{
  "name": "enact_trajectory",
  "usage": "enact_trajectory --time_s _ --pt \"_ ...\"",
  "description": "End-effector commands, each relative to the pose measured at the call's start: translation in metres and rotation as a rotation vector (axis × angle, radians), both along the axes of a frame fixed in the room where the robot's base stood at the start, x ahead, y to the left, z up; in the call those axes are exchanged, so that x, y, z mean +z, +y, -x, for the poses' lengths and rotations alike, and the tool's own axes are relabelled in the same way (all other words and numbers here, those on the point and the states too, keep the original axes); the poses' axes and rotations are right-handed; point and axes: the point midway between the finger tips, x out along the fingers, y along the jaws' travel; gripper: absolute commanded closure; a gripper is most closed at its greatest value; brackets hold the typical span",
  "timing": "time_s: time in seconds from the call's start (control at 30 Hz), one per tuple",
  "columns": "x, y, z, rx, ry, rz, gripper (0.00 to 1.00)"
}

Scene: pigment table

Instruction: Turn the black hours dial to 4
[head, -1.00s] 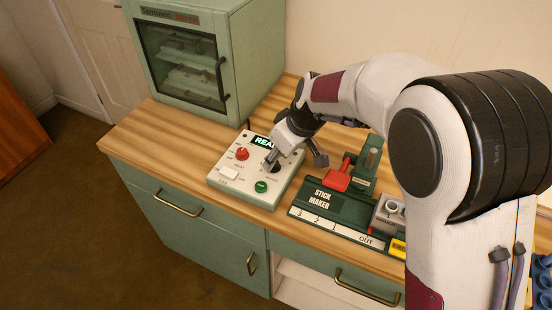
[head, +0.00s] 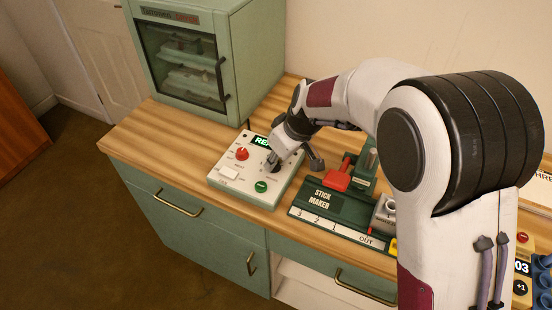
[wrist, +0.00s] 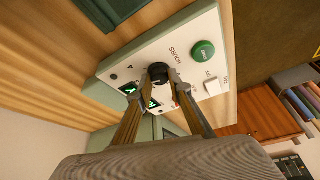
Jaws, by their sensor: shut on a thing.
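The black hours dial (wrist: 158,72) sits on a white control panel (wrist: 120,72), beside the printed word HOURS in the wrist view. My gripper (wrist: 161,77) is shut on the dial, with a fingertip at either side of it. In the head view my gripper (head: 273,163) comes down on the panel (head: 226,186) from the upper right and mostly hides the dial. The dial's pointer and the number it stands at cannot be read. A lit display (head: 261,141) at the panel's back is partly covered by my gripper.
The panel also bears a red knob (head: 242,153), a green button (head: 261,187) and a white switch (head: 229,173). The green stick maker (head: 335,203) stands close on the right. A green cabinet with a glass door (head: 185,65) stands behind. The counter's left end is clear.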

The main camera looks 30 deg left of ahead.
Motion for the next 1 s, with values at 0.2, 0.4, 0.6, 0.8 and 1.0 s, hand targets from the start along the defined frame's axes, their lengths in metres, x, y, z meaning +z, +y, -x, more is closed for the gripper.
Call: enact_trajectory --time_s 0.2,0.4,0.6,0.8,1.0 --pt "-0.0001 -0.0004 0.0007 -0.043 0.0 0.002 1.0" --pt "0.0 -0.0001 0.0012 -0.109 -0.001 0.002 1.0" --pt "-0.0003 -0.0001 0.0017 -0.173 0.0 0.004 1.0" --pt "-0.0007 -0.0003 0.0022 -0.232 0.001 0.004 1.0" --pt "-0.001 -0.0001 0.0029 -0.288 0.001 0.005 1.0"
